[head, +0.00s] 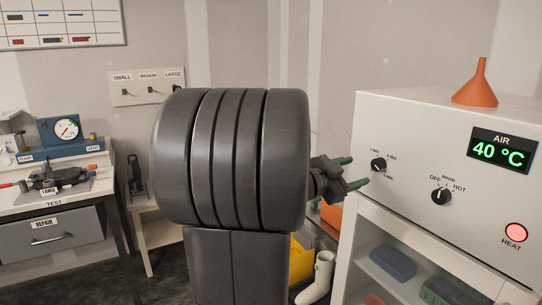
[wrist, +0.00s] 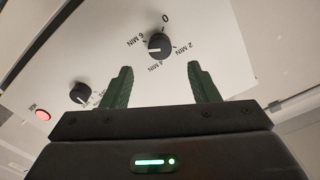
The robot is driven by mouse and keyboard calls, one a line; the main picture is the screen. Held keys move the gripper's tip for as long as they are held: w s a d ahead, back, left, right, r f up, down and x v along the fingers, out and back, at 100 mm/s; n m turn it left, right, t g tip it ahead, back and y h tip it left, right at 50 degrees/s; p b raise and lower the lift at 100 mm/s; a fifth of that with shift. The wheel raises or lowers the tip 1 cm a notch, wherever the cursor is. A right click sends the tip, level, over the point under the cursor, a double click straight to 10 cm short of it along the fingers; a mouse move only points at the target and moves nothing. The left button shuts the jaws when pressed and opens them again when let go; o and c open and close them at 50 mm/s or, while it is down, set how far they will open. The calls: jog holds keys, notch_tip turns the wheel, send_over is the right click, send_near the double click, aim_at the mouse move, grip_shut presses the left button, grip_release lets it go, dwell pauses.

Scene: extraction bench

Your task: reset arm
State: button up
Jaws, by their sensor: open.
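My gripper (head: 358,173) is open and empty, with its green fingers pointing at the front of the white heater box (head: 400,125). In the wrist view my gripper (wrist: 160,88) has its two fingers spread below the timer knob (wrist: 159,45), with nothing between them. The timer knob (head: 378,165) also shows in the head view, just right of the fingers. Whether the fingers touch the panel cannot be told. My dark arm fills the middle of the head view and hides what is behind it.
The box carries a temperature knob (head: 441,196), a lit red HEAT lamp (head: 515,232), a 40 °C display (head: 501,151) and an orange funnel (head: 478,84) on top. A test bench (head: 60,196) stands at left. A white boot (head: 318,277) is on the floor.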

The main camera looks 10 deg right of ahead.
aim_at(375, 166)
jog(key=b+x, duration=0.1)
jog(key=x, duration=0.6)
jog(key=shift+d+f, duration=0.1)
jog(key=shift+d, duration=0.15)
jog(key=shift+w+d+r+n, duration=0.15)
jog(key=shift+d+r+n, duration=0.05)
jog(key=shift+r+n, duration=0.1)
jog(key=n+p, duration=0.2)
jog(key=n, duration=0.1)
jog(key=shift+a, duration=0.1)
jog(key=n+p, duration=0.1)
jog(key=n, duration=0.1)
jog(key=n+p, duration=0.1)
jog(key=shift+f+n, duration=0.2)
jog(key=shift+n, duration=0.2)
